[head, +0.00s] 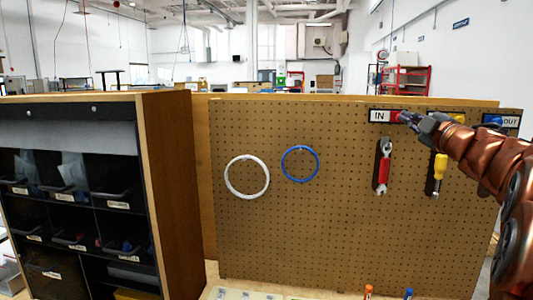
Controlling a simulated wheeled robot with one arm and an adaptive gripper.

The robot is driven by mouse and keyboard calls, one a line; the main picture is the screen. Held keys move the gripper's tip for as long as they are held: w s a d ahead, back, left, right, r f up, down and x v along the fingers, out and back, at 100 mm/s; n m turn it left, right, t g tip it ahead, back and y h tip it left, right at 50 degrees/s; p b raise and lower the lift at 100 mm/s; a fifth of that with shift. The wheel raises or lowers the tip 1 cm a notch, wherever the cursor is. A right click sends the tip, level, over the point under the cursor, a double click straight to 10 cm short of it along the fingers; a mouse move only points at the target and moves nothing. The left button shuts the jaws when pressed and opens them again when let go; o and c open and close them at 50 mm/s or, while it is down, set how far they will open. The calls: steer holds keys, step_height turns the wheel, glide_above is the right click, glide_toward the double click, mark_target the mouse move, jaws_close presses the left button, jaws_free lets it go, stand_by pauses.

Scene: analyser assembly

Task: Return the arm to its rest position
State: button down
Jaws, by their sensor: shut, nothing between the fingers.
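My gripper (409,118) is at the upper right of the head view, in front of the top edge of the pegboard (310,225). It points left, and its tip overlaps a red part beside the IN label (379,116). Its fingers are shut with nothing held. My copper-coloured arm reaches in from the right edge. I cannot tell whether the tip touches the board.
A white ring (229,187) and a blue ring (284,172) hang on the pegboard. A red wrench (383,175) and a yellow screwdriver (438,175) hang below the gripper. A shelf unit (170,190) with bins stands at left. Orange and blue items stand at the bottom.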

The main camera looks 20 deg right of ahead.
steer(key=s+a+f+m+g+h, duration=0.1)
steer(key=s+a+f+m+g, duration=0.3)
steer(key=f, duration=0.6)
steer(key=s+a+f+m+g+h, duration=0.1)
steer(key=a+f+m+g, duration=0.4)
steer(key=f, duration=0.4)
steer(key=s+a+f+m+g+h, duration=0.1)
steer(key=s+a+f+m+g, duration=0.2)
steer(key=a+f, duration=0.5)
steer(key=s+a+f+g+y, duration=0.1)
steer(key=s+a+f+g, duration=0.2)
steer(key=s+a+f, duration=0.2)
steer(key=s+a+f+g+y, duration=0.2)
steer(key=s+a+f, duration=0.3)
steer(key=s, duration=0.5)
steer(key=s+a+f+g+y, duration=0.2)
steer(key=s+a+f+g, duration=0.2)
steer(key=s+a, duration=0.4)
steer(key=shift+s+a+f+n, duration=0.15)
steer(key=shift+s+f+n, duration=0.15)
steer(key=shift+f, duration=0.25)
